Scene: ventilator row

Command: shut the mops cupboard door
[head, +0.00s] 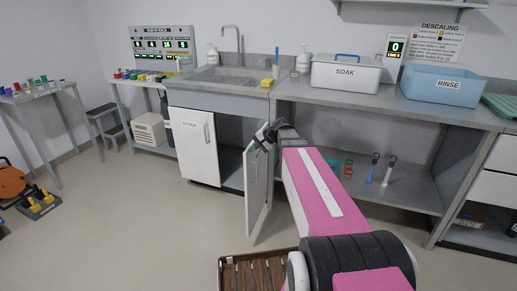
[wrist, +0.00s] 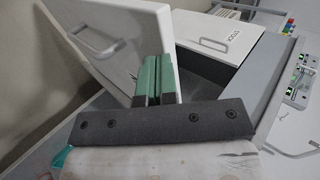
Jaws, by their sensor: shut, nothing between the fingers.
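A white cupboard door (head: 257,190) under the sink stands open, swung out toward me and seen nearly edge-on. No label shows on it, so I cannot read whether it is the mops door. My gripper (head: 264,136) is at the top of this door. In the wrist view the door (wrist: 125,25) fills the upper left, with its bar handle (wrist: 92,42). My gripper's green fingers (wrist: 154,78) are shut together, empty, close to the door's edge; I cannot tell if they touch it.
The STOCK door (head: 193,146) to the left is shut. The sink counter (head: 222,91) is above. A slatted wooden thing (head: 250,272) lies on the floor in front. Floor to the left of the open door is clear.

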